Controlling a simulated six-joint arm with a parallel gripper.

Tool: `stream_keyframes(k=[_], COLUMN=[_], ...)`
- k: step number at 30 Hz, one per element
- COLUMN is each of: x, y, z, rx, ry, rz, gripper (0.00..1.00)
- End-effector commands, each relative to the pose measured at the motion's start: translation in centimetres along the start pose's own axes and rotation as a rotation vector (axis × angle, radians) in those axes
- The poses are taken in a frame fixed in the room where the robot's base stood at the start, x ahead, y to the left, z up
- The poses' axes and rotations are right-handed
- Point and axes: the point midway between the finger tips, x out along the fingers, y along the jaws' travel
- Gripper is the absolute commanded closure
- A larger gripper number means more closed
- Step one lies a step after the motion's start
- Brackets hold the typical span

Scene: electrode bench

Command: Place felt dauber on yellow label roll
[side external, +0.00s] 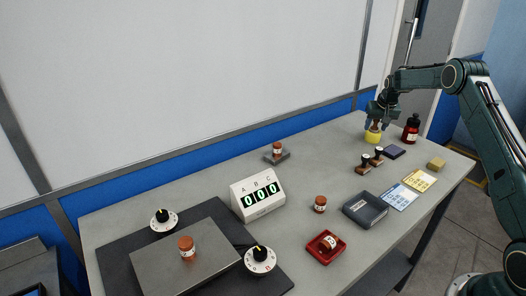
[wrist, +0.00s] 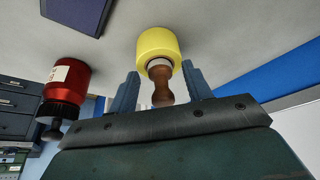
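The felt dauber (wrist: 162,88), with a brown turned handle and a pale band near the roll, sits against the middle of the yellow label roll (wrist: 158,42) in the wrist view. In the side view the yellow roll (side external: 372,138) stands at the far right end of the table, with the brown dauber (side external: 375,127) upright on top. My gripper (wrist: 162,90) has one finger on each side of the handle, with a visible gap on both sides. It is open around the dauber. In the side view my gripper (side external: 376,116) is above the roll and partly hides the dauber.
A red bottle with a black cap (side external: 411,131) stands close right of the roll. A dark pad (side external: 394,152), two stamps (side external: 363,164), a yellow block (side external: 436,163) and cards (side external: 399,196) lie nearer. A counter box (side external: 257,195) stands mid-table.

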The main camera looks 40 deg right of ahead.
Motion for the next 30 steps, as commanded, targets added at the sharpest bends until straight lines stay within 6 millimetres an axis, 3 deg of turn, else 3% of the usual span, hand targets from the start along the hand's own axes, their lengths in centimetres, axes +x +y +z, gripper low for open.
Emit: stream_keyframes(k=[14,20,30], x=[-0.9,-3.0,-8.2], y=[0.0,0.0,0.0], z=[-0.2,-0.2,-0.2], rx=[0.000,0.000,0.000], ry=[0.002,0.002,0.003], rz=[0.000,0.000,0.000], gripper=[0.50,0.50,0.50])
